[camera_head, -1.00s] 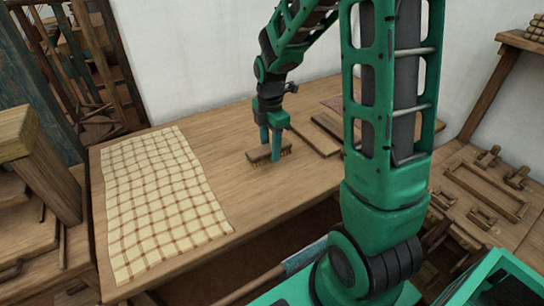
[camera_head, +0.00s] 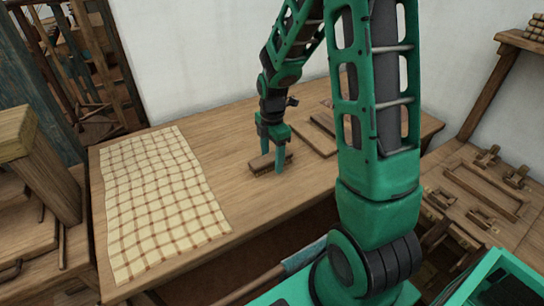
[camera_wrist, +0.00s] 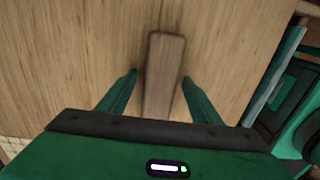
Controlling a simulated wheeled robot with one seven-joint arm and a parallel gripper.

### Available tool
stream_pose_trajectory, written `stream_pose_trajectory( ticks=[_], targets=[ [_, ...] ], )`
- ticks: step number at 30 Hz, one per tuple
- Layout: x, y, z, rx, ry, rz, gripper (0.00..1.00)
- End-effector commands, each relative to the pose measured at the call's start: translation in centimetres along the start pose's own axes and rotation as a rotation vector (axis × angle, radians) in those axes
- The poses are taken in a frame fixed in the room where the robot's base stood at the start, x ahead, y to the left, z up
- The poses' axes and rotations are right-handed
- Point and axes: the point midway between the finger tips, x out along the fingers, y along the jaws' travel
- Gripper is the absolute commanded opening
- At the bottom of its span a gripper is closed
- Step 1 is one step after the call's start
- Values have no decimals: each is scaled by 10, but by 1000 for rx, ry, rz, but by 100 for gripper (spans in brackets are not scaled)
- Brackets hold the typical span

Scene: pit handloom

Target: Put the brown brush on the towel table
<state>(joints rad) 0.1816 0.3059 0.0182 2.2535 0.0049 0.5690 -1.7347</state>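The brown brush (camera_head: 258,163) is a small wooden block at table level on the wooden table (camera_head: 235,118), right of the checked towel. In the wrist view the brush (camera_wrist: 163,75) lies lengthwise between my two fingers. My gripper (camera_head: 272,160) points down over it, one finger on each side. A gap shows between each finger and the brush in the wrist view, so the gripper is open around it. The cream and brown checked towel (camera_head: 160,195) lies flat on the left part of the same table. The brush's bristles are not clearly visible.
Flat wooden boards (camera_head: 315,138) lie behind and right of my gripper. A side table (camera_head: 470,190) with wooden fittings is at the right. A wooden post (camera_head: 45,175) stands left of the table. Bare tabletop lies between towel and brush.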

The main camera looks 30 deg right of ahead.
Motion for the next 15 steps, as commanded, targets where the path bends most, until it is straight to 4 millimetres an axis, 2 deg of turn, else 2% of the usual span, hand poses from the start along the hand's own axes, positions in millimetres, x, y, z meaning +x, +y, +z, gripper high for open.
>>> stream_pose_trajectory(
  ticks=[10, 15],
  targets=[
    [-3, 0, 0, 0, 0, 1, 60],
    [-21, 1, 0, 0, -1, 4, 60]
  ],
)
